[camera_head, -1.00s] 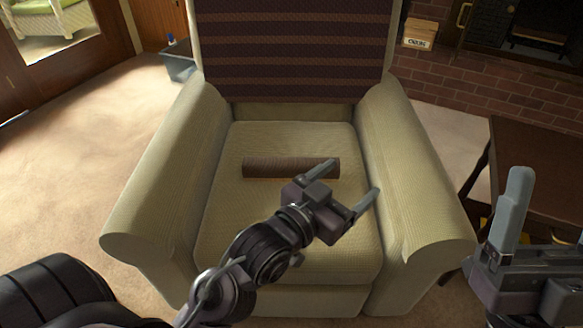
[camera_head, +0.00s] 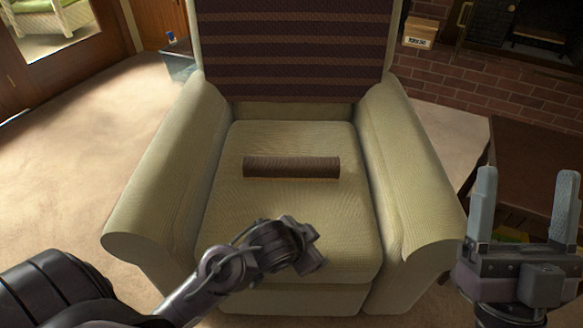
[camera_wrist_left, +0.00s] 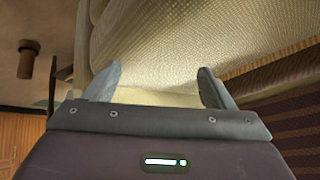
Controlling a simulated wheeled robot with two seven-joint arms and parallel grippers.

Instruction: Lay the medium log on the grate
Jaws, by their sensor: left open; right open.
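A brown log (camera_head: 291,167) lies crosswise on the armchair seat (camera_head: 300,225); it is the only log I can make out. My left gripper (camera_head: 308,258) is over the front of the seat, nearer than the log and apart from it. Its fingers are hard to see there, but the left wrist view shows it (camera_wrist_left: 158,82) open and empty, facing pale upholstery. My right gripper (camera_head: 526,185) is open and empty, fingers up, right of the chair's right armrest. A dark fireplace (camera_head: 490,28) is at the top right, with what looks like the grate (camera_head: 540,34) inside.
The armrests (camera_head: 165,175) rise on both sides of the seat, and a striped throw (camera_head: 290,50) covers the backrest. A dark table (camera_head: 530,165) stands at the right, before the brick hearth (camera_head: 490,95). A small box (camera_head: 419,33) sits on the hearth.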

